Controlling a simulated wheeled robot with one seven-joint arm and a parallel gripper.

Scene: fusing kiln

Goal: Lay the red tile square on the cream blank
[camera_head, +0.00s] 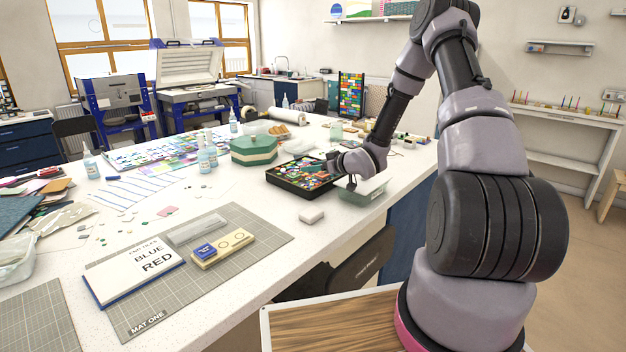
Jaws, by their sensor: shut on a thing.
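The cream blank (218,256) lies on the grey-green cutting mat in the foreground. A blue tile (204,250) is at its left end, and two round outlines show on the rest of it. My gripper (352,186) is well to the right and farther back, low at the right edge of the black tray. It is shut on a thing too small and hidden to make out. I cannot pick out the red tile with certainty. A card (135,268) reading "END TILES BLUE RED" lies left of the blank.
The black tray (284,183) holds many coloured pieces. A pale translucent container (371,192) stands beside my gripper. A white block (311,216) lies before the tray, a clear bar (197,227) behind the blank. A green lidded box (254,150) stands behind. The mat's right part (255,232) is bare.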

